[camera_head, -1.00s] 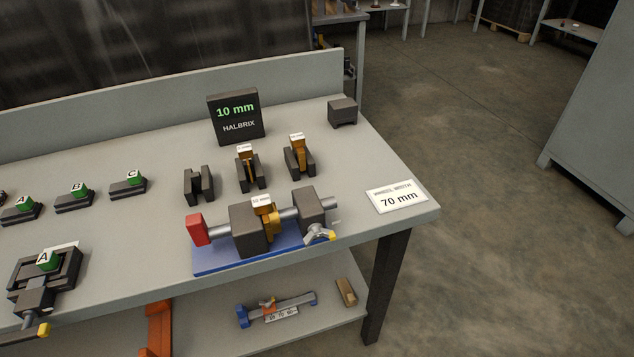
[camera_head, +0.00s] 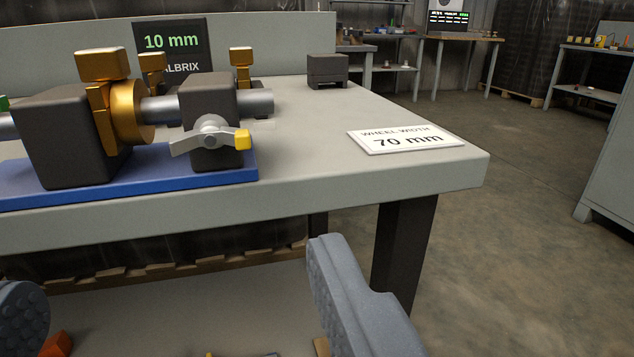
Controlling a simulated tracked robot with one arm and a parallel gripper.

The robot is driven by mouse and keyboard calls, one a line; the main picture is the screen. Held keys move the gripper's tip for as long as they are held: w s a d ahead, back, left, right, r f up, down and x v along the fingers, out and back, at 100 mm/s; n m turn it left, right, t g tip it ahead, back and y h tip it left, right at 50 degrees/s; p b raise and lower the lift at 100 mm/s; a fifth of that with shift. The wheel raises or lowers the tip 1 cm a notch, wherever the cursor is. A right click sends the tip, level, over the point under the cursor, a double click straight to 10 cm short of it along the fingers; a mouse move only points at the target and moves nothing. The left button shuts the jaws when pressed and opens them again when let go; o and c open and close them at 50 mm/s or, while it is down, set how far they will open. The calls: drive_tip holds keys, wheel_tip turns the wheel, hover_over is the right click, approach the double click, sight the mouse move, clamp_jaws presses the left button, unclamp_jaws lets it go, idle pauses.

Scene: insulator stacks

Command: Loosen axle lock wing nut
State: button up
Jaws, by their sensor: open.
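The wing nut (camera_head: 211,138) is silver with one yellow-tipped wing. It sits on the front face of the dark right-hand block (camera_head: 207,97), its wings roughly level. A grey axle (camera_head: 259,103) passes through this block and sticks out to the right. A gold collar piece (camera_head: 128,110) sits on the axle between the two dark blocks. The assembly stands on a blue base (camera_head: 190,174) at the bench's front edge. My gripper (camera_head: 180,280) is open, its two grey fingers wide apart at the bottom, below and in front of the wing nut, apart from it. Nothing is between the fingers.
The grey bench top (camera_head: 330,175) is clear right of the assembly, except for a "WHEEL WIDTH 70 mm" card (camera_head: 405,139). A black "10 mm" sign (camera_head: 170,45) and a dark block (camera_head: 327,71) stand behind. A lower shelf (camera_head: 200,300) and dark leg (camera_head: 402,245) lie under the bench.

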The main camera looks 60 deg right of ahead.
sight(208, 144)
drive_tip(key=b+x, duration=0.2)
drive_tip(key=x, duration=1.1)
drive_tip(key=shift+w+d+f, duration=0.15)
drive_tip(key=shift+d, duration=0.2)
